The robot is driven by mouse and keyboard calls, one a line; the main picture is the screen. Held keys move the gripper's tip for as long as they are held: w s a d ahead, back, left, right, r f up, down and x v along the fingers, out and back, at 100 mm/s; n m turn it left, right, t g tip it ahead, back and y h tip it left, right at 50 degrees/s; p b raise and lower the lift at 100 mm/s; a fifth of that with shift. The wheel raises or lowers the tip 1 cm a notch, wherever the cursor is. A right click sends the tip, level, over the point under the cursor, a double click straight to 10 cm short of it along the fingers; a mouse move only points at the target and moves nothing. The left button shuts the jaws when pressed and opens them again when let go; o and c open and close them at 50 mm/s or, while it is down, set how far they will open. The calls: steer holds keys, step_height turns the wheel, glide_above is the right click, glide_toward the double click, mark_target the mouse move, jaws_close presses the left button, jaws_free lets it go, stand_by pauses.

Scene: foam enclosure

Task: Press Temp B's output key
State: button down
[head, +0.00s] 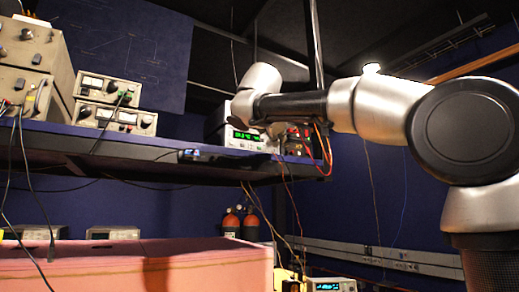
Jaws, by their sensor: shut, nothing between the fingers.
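A light instrument with a lit green display (245,137) stands near the right end of the raised shelf. Its lettering is too small to read, so I cannot tell whether it is Temp B. No output key can be made out. My arm reaches in from the right, and its dark link and silver wrist cross in front of and above this instrument, covering part of it. My gripper cannot be made out; the wrist seems to hide it. Two stacked beige units (115,119) with dials stand further left on the shelf, their labels also unreadable.
The shelf (150,146) has a dark front edge with cables hanging below. Larger beige instruments (33,62) stack at the far left. Red and orange wires (322,145) hang at its right end. A pink foam block (140,265) fills the lower left. Another lit instrument (330,285) sits low.

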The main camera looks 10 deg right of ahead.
steer(key=shift+w+a, duration=0.3)
steer(key=shift+w, duration=0.6)
steer(key=shift+w+a, duration=0.25)
steer(key=shift+w, duration=0.7)
steer(key=shift+w+a, duration=0.3)
steer(key=shift+w, duration=0.6)
steer(key=shift+w+a, duration=0.15)
steer(key=shift+w, duration=0.25)
steer(key=shift+w+a, duration=0.1)
steer(key=shift+w, duration=0.2)
steer(key=shift+s, duration=0.1)
steer(key=shift+s+d, duration=0.2)
steer(key=shift+s, duration=0.45)
steer(key=shift+s, duration=0.1)
steer(key=shift+s+d, duration=0.25)
steer(key=shift+s, duration=0.5)
steer(key=shift+s+d, duration=0.3)
steer(key=shift+s, duration=0.5)
steer(key=shift+s+d, duration=0.25)
steer(key=shift+s, duration=0.5)
